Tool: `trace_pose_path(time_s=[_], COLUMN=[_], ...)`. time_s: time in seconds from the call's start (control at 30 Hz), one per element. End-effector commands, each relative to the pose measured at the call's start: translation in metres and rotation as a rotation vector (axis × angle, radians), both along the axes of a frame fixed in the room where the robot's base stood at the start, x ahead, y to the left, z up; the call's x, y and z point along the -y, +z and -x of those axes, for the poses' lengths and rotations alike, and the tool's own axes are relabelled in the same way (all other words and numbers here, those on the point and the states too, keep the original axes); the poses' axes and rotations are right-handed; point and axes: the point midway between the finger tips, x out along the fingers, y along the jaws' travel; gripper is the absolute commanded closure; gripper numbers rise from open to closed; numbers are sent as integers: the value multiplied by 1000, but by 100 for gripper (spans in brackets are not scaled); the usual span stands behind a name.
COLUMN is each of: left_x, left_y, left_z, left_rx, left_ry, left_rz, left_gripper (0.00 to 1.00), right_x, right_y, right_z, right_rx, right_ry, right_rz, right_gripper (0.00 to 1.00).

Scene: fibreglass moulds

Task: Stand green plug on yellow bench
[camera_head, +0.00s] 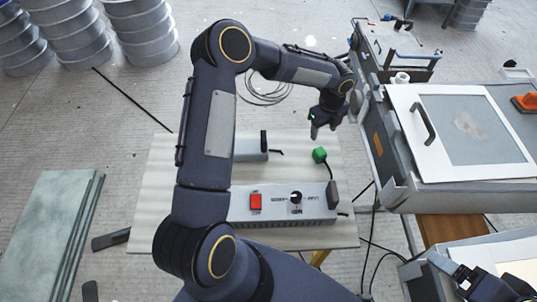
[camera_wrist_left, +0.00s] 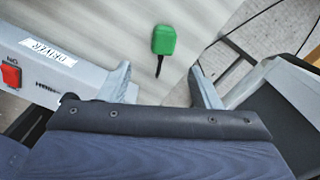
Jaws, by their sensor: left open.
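The green plug (camera_head: 319,155) lies on a pale bench top (camera_head: 157,190) with a yellow leg, near its right side. A short black cable runs from it toward the control box. In the left wrist view the plug (camera_wrist_left: 164,39) shows beyond my fingertips, between their lines, and apart from them. My left gripper (camera_head: 325,128) is open and empty, above and just behind the plug in the head view. Its two fingers also show in the left wrist view (camera_wrist_left: 160,70). Part of my right arm's end (camera_head: 478,281) shows at the bottom right; its jaws are unclear.
A grey control box (camera_head: 315,205) with a red switch and a dial lies along the bench's front. A grey tool (camera_head: 248,150) stands behind it. A large grey cabinet with a white framed panel (camera_head: 405,105) stands close on the right. Loose cables hang between bench and cabinet.

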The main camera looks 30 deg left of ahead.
Motion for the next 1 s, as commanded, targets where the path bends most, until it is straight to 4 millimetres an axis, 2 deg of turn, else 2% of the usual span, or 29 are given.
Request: trace_pose_path(time_s=[0.03, 0.17, 0.2, 0.3, 0.43, 0.57, 0.7, 0.83, 1.0], left_x=[-7, -30, -37, -51, -65, -69, -63, -52, -42], left_y=[23, 82, 100, 139, 176, 196, 201, 198, 193], left_z=[5, 39, 54, 95, 153, 213, 268, 302, 321], left_rx=[22, 66, 80, 109, 135, 132, 78, -5, -89], left_ry=[59, 323, 423, 681, 1032, 1390, 1742, 1977, 2124], left_rz=[-4, 5, 17, 56, 145, 281, 466, 621, 730], left_gripper=[43, 43, 43, 43, 43, 43, 43, 43, 43], right_x=[0, 0, 0, 0, 0, 0, 0, 0, 0], right_y=[0, 0, 0, 0, 0, 0, 0, 0, 0], right_z=[0, 0, 0, 0, 0, 0, 0, 0, 0], right_rx=[0, 0, 0, 0, 0, 0, 0, 0, 0], right_ry=[0, 0, 0, 0, 0, 0, 0, 0, 0], right_rz=[0, 0, 0, 0, 0, 0, 0, 0, 0], right_gripper=[9, 9, 9, 9, 9, 9, 9, 9, 9])
